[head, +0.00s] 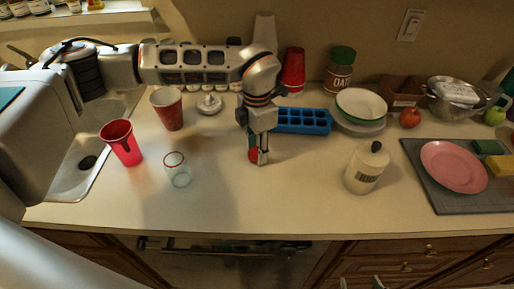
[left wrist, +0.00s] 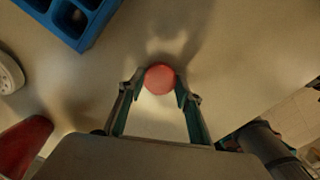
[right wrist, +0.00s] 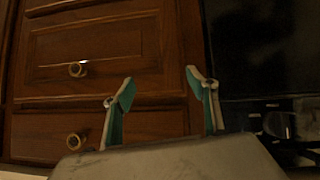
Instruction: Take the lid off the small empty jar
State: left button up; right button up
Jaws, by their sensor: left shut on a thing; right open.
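A small clear glass jar (head: 179,178) stands on the counter at left centre. Its top is open with a thin reddish rim, and it looks empty. My left gripper (head: 258,157) is to the right of the jar, pointing down, shut on a round red lid (head: 253,154). In the left wrist view the red lid (left wrist: 160,77) sits between the two fingertips. I cannot tell whether the lid touches the counter. My right gripper (right wrist: 160,82) is open and empty, low in front of the wooden drawers.
A red cup (head: 121,143) stands left of the jar, with another red cup (head: 168,110) behind. A blue ice tray (head: 303,121) lies behind the left gripper. The front middle counter is clear.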

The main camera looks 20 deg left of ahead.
pick_arm(q)
jog(key=shift+f, duration=0.2)
jog(key=shift+f, duration=0.2)
jog(key=o, duration=1.2)
jog(key=shift+r, duration=0.1)
